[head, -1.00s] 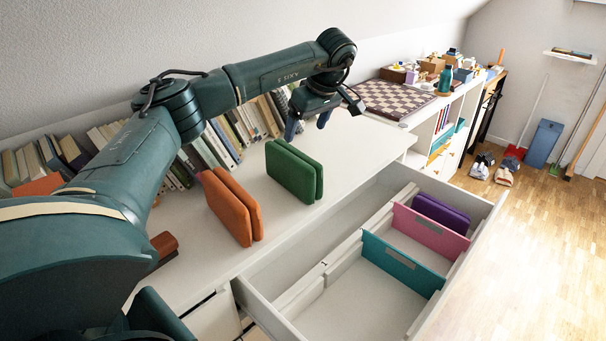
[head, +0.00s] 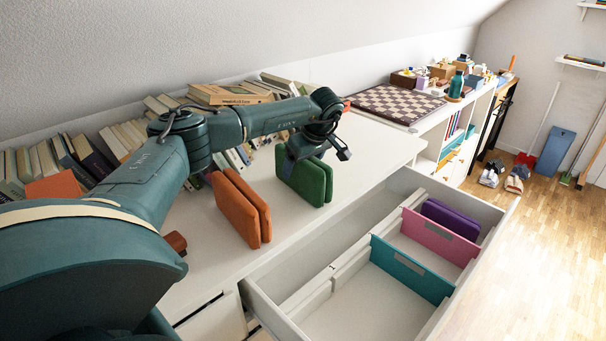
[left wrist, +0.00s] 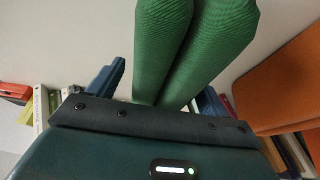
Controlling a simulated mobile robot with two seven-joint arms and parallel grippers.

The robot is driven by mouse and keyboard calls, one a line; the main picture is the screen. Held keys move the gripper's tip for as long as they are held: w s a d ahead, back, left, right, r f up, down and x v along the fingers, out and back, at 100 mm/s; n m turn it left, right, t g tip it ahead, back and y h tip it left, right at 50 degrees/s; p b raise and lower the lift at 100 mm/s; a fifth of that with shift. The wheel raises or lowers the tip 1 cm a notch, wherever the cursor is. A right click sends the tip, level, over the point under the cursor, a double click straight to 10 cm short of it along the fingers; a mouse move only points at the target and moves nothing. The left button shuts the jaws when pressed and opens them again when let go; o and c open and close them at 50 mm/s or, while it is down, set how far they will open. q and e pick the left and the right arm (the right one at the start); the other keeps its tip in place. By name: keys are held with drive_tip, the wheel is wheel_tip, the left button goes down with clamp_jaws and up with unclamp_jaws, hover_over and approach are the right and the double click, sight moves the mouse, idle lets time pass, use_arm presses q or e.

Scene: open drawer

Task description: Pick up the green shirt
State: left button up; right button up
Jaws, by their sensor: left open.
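The green shirt (head: 309,183) is folded and stands on edge on the white cabinet top, beside the orange folded shirt (head: 238,210). It has two upright green halves side by side. My left gripper (head: 291,164) is at the upper back of the green shirt, and the shirt partly hides its fingers. In the left wrist view, the blue fingers are apart on either side of the green shirt's near end (left wrist: 178,60). The gripper is open, and I cannot tell whether it touches the cloth. My right gripper is not in view.
The open drawer (head: 262,299) in front holds a teal divider (head: 408,268), a pink divider (head: 440,238) and a purple folded item (head: 452,217). Books (head: 80,158) line the wall behind my left arm. A chessboard (head: 398,103) lies farther right.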

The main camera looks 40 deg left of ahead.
use_arm(q)
drive_tip(key=shift+f, duration=0.1)
drive_tip(key=c, duration=1.1)
